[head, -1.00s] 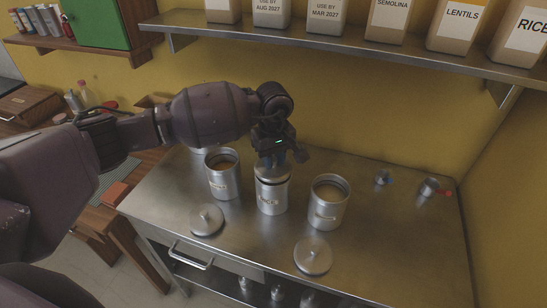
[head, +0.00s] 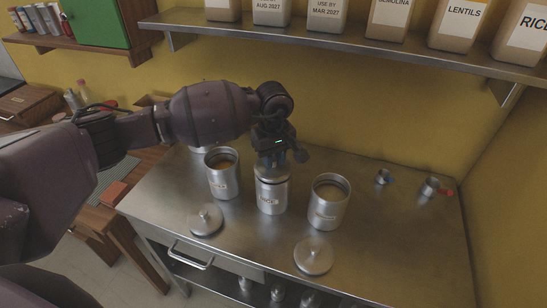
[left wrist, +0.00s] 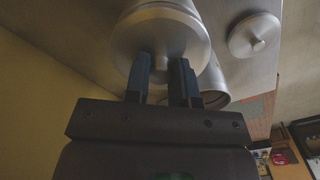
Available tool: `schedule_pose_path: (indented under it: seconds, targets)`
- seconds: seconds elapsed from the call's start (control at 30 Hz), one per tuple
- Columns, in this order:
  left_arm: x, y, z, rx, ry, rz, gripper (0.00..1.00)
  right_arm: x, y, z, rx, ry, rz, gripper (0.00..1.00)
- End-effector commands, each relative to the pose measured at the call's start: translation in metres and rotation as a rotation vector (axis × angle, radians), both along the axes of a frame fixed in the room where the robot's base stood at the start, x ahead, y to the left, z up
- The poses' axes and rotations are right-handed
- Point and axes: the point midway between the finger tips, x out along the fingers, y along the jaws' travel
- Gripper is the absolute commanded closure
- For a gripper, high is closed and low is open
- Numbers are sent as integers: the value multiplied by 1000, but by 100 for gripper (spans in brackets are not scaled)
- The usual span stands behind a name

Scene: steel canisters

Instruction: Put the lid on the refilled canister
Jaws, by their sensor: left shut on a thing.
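My left gripper (head: 274,161) is shut on the knob of a round steel lid (head: 272,174). The lid covers the mouth of the middle canister (head: 271,197) and looks level. It appears to rest on the rim, and no clear gap shows between them. In the left wrist view the fingers (left wrist: 162,68) reach the top of the lid (left wrist: 140,45), and the canister is mostly hidden behind it. The left canister (head: 224,182) and the right canister (head: 326,208) stand open with brownish contents. My right gripper is not in view.
Two loose lids lie in front on the steel counter, one at left (head: 206,220) and one at right (head: 313,257). Small metal cups (head: 382,177) (head: 429,187) stand at right. Another canister is partly hidden behind my arm. A shelf (head: 350,45) with labelled packages hangs above.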

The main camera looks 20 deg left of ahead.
Motion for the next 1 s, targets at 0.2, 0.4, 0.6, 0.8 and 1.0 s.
schedule_pose_path:
  seconds: [0.2, 0.4, 0.6, 0.8, 1.0]
  targets:
    - [0, 0, 0, 1, -1, 0, 100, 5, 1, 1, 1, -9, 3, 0]
    - [0, 0, -1, 1, -1, 0, 100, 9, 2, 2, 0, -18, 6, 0]
    - [0, 0, 0, 0, 0, 0, 100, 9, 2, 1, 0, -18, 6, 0]
    - [0, 0, 0, 0, 0, 0, 100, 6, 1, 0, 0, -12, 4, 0]
    - [0, 0, 0, 0, 0, 0, 60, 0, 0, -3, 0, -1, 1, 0]
